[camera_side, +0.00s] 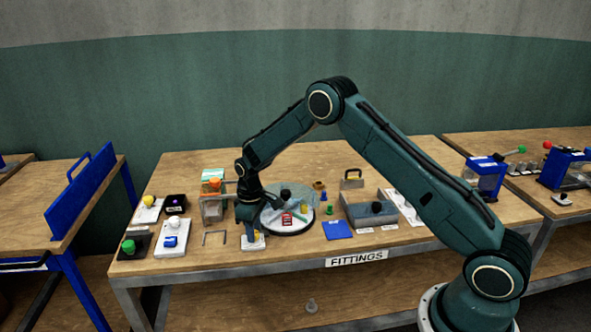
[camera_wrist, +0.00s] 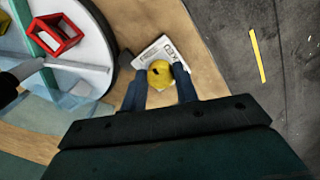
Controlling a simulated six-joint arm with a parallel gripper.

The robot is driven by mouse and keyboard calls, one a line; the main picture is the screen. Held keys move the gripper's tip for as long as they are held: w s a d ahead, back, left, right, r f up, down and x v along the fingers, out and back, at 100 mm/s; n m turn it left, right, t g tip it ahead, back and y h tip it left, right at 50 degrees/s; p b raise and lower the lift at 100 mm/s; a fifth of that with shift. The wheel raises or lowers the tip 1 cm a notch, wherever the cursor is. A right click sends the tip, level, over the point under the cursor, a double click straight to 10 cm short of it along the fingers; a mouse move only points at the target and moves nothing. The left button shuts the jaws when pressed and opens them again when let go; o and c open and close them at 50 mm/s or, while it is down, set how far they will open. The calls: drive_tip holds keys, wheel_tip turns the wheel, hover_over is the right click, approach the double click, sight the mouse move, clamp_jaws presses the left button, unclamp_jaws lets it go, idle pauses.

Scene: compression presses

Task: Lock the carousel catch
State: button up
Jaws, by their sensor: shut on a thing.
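The carousel (camera_side: 284,222) is a round, pale disc with a dark rim on the bench, and its edge also shows at the upper left of the wrist view (camera_wrist: 93,28). A red open frame (camera_side: 287,219) and several small items stand on it. Beside the disc, near the bench's front edge, is the catch, a yellow knob (camera_wrist: 160,73) on a white labelled plate (camera_wrist: 152,54). My gripper (camera_wrist: 160,84) is shut on the yellow knob, a finger on each side. In the side view my wrist is above the white plate (camera_side: 253,242) and partly hides the knob.
A clear box with an orange top (camera_side: 212,205) stands left of my wrist. A grey bracket (camera_side: 214,237) lies at the front left. A grey tray (camera_side: 369,209) and a blue pad (camera_side: 337,230) lie right of the carousel. The floor lies just beyond the bench edge.

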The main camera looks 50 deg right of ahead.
drive_tip(key=m, duration=0.8)
drive_tip(key=shift+a, duration=0.1)
drive_tip(key=m, duration=0.7)
drive_tip(key=shift+w+m, duration=0.1)
drive_tip(key=shift+m, duration=0.3)
drive_tip(key=o, duration=1)
drive_tip(key=shift+r, duration=0.1)
